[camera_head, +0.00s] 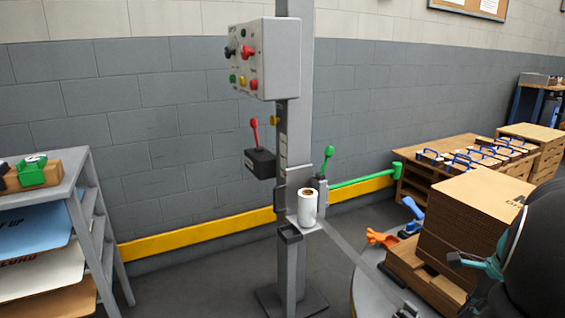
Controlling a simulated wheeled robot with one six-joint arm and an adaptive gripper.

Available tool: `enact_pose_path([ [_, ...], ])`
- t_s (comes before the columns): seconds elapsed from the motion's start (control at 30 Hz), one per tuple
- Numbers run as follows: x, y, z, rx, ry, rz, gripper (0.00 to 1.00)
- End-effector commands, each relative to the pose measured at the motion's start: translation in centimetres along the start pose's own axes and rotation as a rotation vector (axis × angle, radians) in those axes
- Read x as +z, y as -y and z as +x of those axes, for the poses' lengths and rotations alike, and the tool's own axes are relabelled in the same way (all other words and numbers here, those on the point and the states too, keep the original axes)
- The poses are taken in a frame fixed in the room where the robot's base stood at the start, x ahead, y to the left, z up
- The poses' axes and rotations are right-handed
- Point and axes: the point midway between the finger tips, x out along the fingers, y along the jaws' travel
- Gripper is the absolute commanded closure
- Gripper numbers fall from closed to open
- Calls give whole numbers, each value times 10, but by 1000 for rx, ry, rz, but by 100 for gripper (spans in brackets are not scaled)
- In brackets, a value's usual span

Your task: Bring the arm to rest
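A dark, rounded part of my arm fills the right edge. At its left a teal and dark piece, which looks like part of my gripper (478,262), shows in front of the brown stack. Most of the gripper is hidden or cut off by the frame, so I cannot tell its finger opening or whether it holds anything.
A brown stack (470,220) stands close to my arm. A shelf rack (45,205) is at left; floor shows between.

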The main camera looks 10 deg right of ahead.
Motion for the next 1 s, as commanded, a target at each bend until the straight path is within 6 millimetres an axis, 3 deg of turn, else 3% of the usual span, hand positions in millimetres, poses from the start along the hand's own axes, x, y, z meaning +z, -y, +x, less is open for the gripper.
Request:
enact_pose_path([
  [0.23, -6, -17, 13, 20, -45, -318, 100],
  [0.37, 11, -30, 12, 26, -90, -542, 100],
  [0.67, 88, -60, 5, 26, -218, -1121, 100],
  [1.0, 185, -117, -5, -53, -370, -1708, 100],
])
